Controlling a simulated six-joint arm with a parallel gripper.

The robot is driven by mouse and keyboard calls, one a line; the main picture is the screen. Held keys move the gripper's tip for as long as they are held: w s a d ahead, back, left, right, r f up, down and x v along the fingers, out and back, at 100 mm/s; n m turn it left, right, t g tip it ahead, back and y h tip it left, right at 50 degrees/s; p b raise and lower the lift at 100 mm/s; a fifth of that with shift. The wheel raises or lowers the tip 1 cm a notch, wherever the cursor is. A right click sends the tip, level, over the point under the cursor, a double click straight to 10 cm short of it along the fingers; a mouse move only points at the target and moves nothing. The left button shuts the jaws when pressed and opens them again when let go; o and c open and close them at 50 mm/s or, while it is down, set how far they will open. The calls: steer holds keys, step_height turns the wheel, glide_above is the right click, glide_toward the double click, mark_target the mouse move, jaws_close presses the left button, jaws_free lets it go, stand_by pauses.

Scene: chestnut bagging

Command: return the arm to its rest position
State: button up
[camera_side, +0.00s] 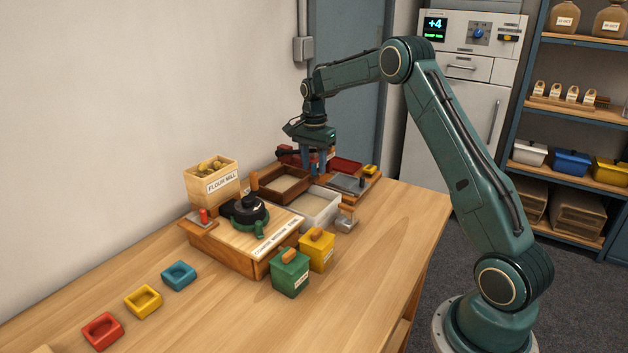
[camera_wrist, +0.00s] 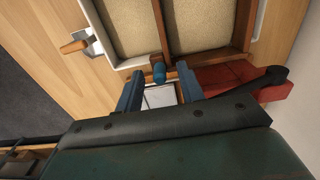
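My gripper (camera_side: 318,172) hangs from the bent arm, pointing down over the back end of the wooden table. In the wrist view its two blue fingers (camera_wrist: 158,82) are spread apart. A small blue cylinder (camera_wrist: 159,73) with a brown part behind it shows between and just beyond the fingertips; I cannot tell whether anything touches it. A pale plate (camera_wrist: 160,97) shows between the fingers. The gripper looks open and empty.
Below are a brown wooden tray (camera_side: 272,194) and a white tray (camera_side: 328,220), both with beige contents. The table's right front is clear.

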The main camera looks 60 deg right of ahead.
steer(key=shift+f, duration=0.4)
